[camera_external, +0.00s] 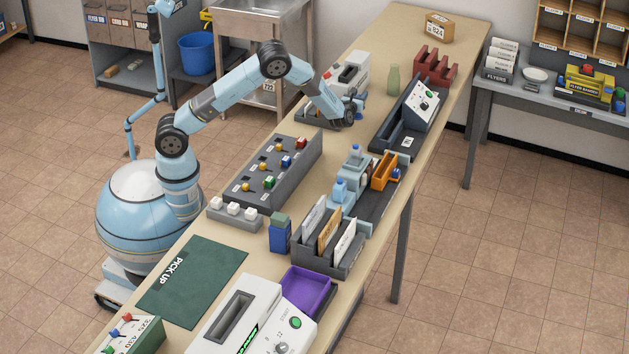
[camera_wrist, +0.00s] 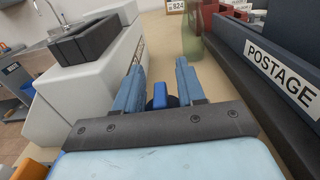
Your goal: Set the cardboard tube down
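I cannot make out a cardboard tube in either view. My gripper (camera_external: 358,104) is over the far half of the long table, between the white machine and the dark postage unit. In the wrist view my gripper (camera_wrist: 159,64) has its two light blue fingers apart. A small blue piece with a dark base (camera_wrist: 158,95) shows between them, with a gap on each side. I cannot tell whether it is a separate thing or how far below the fingers it is.
The white machine (camera_wrist: 88,95) is close on the left, the dark unit labelled POSTAGE (camera_wrist: 270,95) close on the right. A green bottle (camera_external: 393,79) and a dark red rack (camera_external: 436,68) stand beyond. The green PICK UP mat (camera_external: 205,275) is bare at the near end.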

